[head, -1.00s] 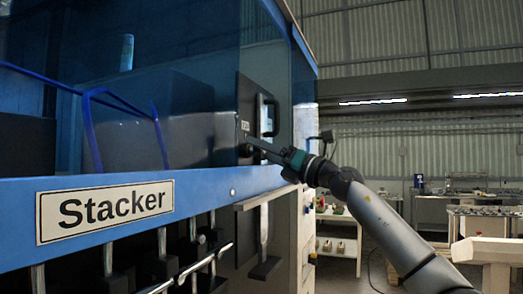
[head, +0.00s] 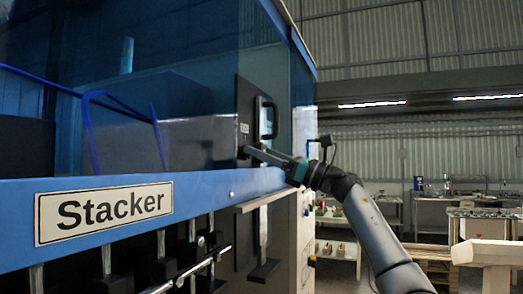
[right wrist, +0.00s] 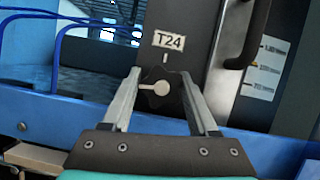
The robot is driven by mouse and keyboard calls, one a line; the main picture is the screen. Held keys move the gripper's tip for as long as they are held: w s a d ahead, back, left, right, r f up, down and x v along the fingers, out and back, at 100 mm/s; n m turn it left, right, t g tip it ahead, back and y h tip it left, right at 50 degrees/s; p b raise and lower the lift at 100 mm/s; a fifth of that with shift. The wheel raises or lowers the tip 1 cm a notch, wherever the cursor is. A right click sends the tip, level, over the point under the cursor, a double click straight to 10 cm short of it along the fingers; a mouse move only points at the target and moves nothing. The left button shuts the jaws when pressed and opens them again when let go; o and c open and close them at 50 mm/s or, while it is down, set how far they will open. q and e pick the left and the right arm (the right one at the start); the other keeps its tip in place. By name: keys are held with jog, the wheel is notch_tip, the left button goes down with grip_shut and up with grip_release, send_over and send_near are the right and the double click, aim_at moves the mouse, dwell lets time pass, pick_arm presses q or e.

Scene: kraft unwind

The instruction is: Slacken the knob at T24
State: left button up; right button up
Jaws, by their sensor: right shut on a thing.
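The T24 knob (right wrist: 158,90) is dark and lobed with a pale pointer on its face. It sits on a dark panel below the T24 label (right wrist: 168,41) in the right wrist view. My right gripper (right wrist: 160,77) has its two fingers on either side of the knob and is shut on it. In the head view my right gripper (head: 252,152) reaches the panel (head: 246,105) from the right, its fingertips covering most of the knob. The T24 label also shows small in the head view (head: 244,128). My left gripper is not in view.
A dark handle (head: 266,118) stands on the panel right of the label. A blue rail (head: 205,188) with a Stacker sign (head: 103,213) runs below, with a small ledge (head: 266,199) under my gripper. Shelves and benches stand far back at right.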

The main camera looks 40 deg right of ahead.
jog(key=shift+r+n+g+y+p, duration=0.1)
jog(key=shift+n+g+y+p, duration=0.3)
jog(key=shift+n, duration=0.75)
jog(key=shift+r+n+g+y+p, duration=0.1)
jog(key=shift+n+g+y+p, duration=0.3)
jog(key=shift+n, duration=0.75)
jog(key=shift+f+y, duration=0.1)
jog(key=shift+y, duration=0.2)
jog(key=o, duration=1.4)
jog(key=shift+w+a+f, duration=0.1)
jog(key=shift+w, duration=0.1)
jog(key=shift+c, duration=0.2)
jog(key=shift+s, duration=0.1)
jog(key=b+v, duration=0.6)
jog(key=v, duration=0.9)
jog(key=shift+s, duration=0.15)
